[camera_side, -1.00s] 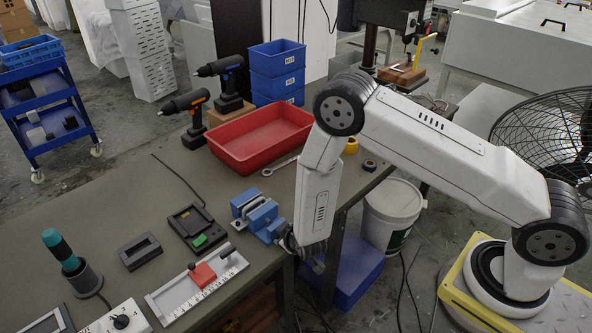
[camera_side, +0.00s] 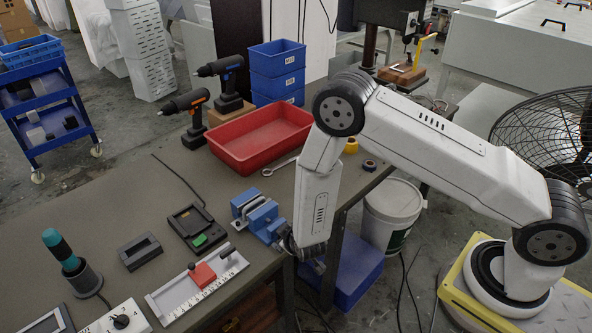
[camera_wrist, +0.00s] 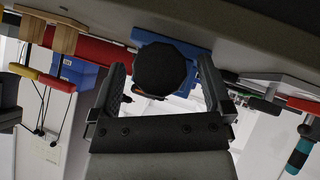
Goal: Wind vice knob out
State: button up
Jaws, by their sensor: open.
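The blue vice (camera_side: 258,215) sits at the front edge of the bench in the side view, and a strip of its blue body (camera_wrist: 181,42) shows in the wrist view. Its knob (camera_wrist: 160,72) is black, round and many-sided, facing the wrist camera. My gripper (camera_wrist: 162,78) is open, with one finger on each side of the knob. A gap shows between the knob and each finger. In the side view my gripper (camera_side: 291,243) is at the vice's front end, and the arm and dark gripper parts hide the knob.
A red tray (camera_side: 262,143) and a wrench (camera_side: 279,167) lie behind the vice. A black device (camera_side: 195,226) and a white fixture with a red block (camera_side: 203,275) lie to its left. A white bucket (camera_side: 392,212) stands on the floor beyond the bench edge.

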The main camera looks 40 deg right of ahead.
jog(key=v, duration=0.7)
jog(key=shift+a+r, duration=0.1)
jog(key=shift+r, duration=0.1)
dwell(0.4)
notch_tip(320, 180, up, 11)
jog(key=s+d+m+g+y, duration=0.1)
jog(key=s+d+g+y, duration=0.1)
jog(key=s+g+y, duration=0.15)
jog(key=s+d+r+m+g, duration=0.1)
jog(key=s+d+r+g, duration=0.2)
jog(key=s+d+r, duration=0.3)
jog(key=s+r, duration=0.1)
jog(key=s, duration=0.2)
dwell(1.1)
